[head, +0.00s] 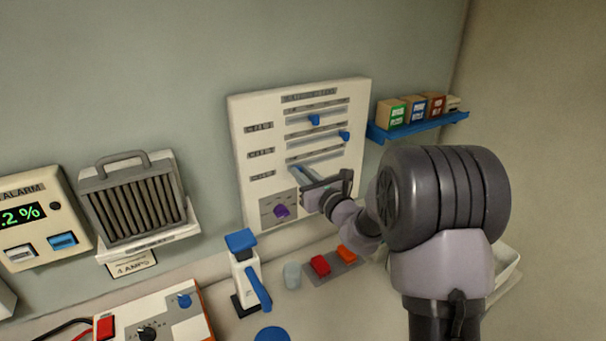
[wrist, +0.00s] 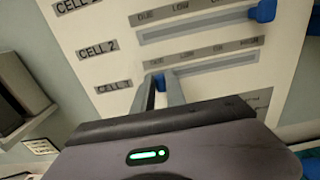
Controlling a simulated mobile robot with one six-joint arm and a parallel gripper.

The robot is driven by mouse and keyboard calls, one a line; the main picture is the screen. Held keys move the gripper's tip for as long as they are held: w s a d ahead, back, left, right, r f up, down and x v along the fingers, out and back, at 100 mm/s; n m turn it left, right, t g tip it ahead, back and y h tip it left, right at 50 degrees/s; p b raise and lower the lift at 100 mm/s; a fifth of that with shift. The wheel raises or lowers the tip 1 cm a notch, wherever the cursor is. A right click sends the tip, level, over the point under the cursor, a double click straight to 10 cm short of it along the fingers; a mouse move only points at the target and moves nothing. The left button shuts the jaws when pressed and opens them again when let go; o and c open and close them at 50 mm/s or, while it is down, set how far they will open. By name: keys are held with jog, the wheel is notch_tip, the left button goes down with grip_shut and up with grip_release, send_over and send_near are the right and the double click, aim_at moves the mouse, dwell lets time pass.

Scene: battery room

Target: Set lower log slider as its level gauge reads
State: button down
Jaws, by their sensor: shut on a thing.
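The white log board (head: 240,150) hangs on the wall with three slots, labelled CELL 3, CELL 2 and CELL 1. The lower slider's blue knob (wrist: 158,83) is at the left end of the CELL 1 slot (wrist: 215,67), near DUE. My gripper (wrist: 160,90) is shut on this knob; the fingers partly hide it. In the head view my gripper (head: 297,169) reaches the lower slot's left end. The middle slider (head: 344,136) is far right, and the top slider (head: 314,120) is near mid-slot. I cannot make out a level gauge reading.
A purple knob (head: 281,211) sits on the board below the lower slot. A blue shelf (head: 420,126) with small boxes is to the right.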

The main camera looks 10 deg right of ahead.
dwell(0.7)
jog(key=d, duration=0.1)
jog(key=w+d, duration=0.1)
jog(key=d, duration=0.3)
jog(key=shift+w, duration=0.3)
jog(key=shift+a, duration=0.15)
jog(key=c, duration=1.4)
grip_release()
jog(key=shift+o, duration=0.2)
jog(key=shift+s, duration=0.1)
jog(key=v, duration=1.7)
jog(key=shift+s, duration=0.15)
